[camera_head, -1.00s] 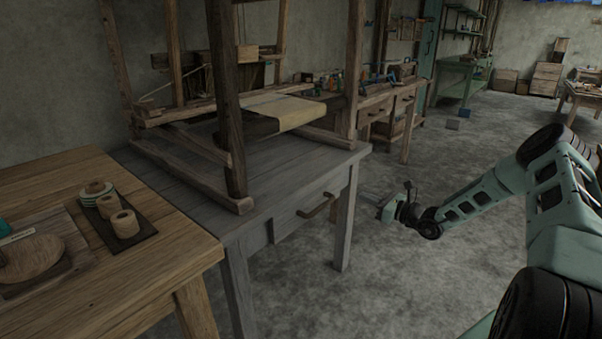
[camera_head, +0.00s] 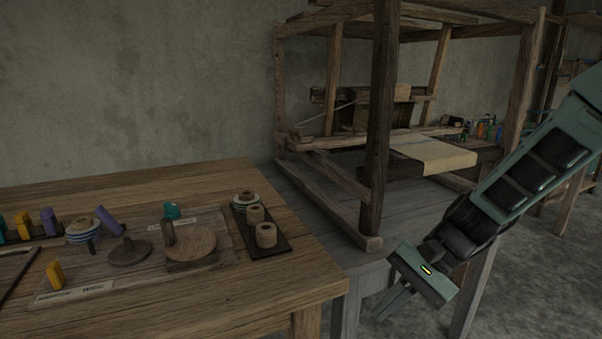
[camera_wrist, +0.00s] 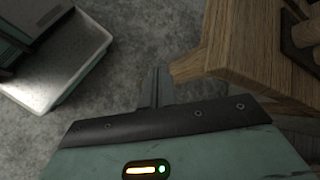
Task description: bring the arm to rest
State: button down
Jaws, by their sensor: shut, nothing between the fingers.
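My gripper (camera_head: 388,304) hangs at the end of my green arm at the right of the head view, with its fingers pointing down. It is shut and empty, in front of the grey loom table and just right of the wooden table's corner. In the wrist view its shut fingers (camera_wrist: 156,88) point over the concrete floor, beside a wooden table leg and edge.
The wooden table (camera_head: 185,315) carries spools on a dark tray (camera_head: 280,245), a round wooden piece (camera_head: 190,243) and small coloured blocks. The wooden loom (camera_head: 377,130) stands on the grey table (camera_head: 330,232). Bare floor (camera_wrist: 110,25) lies below my gripper.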

jog(key=s+r+n+t+h, duration=0.15)
jog(key=s+n+h, duration=0.25)
jog(key=s+n, duration=0.4)
jog(key=s+r+n+t+h, duration=0.1)
jog(key=s+r+n+h, duration=0.4)
jog(key=s, duration=0.6)
notch_tip(320, 180, up, 20)
jog(key=n+y+p, duration=0.1)
jog(key=p, duration=2)
jog(key=shift+a+p, duration=0.25)
jog(key=shift+p, duration=0.05)
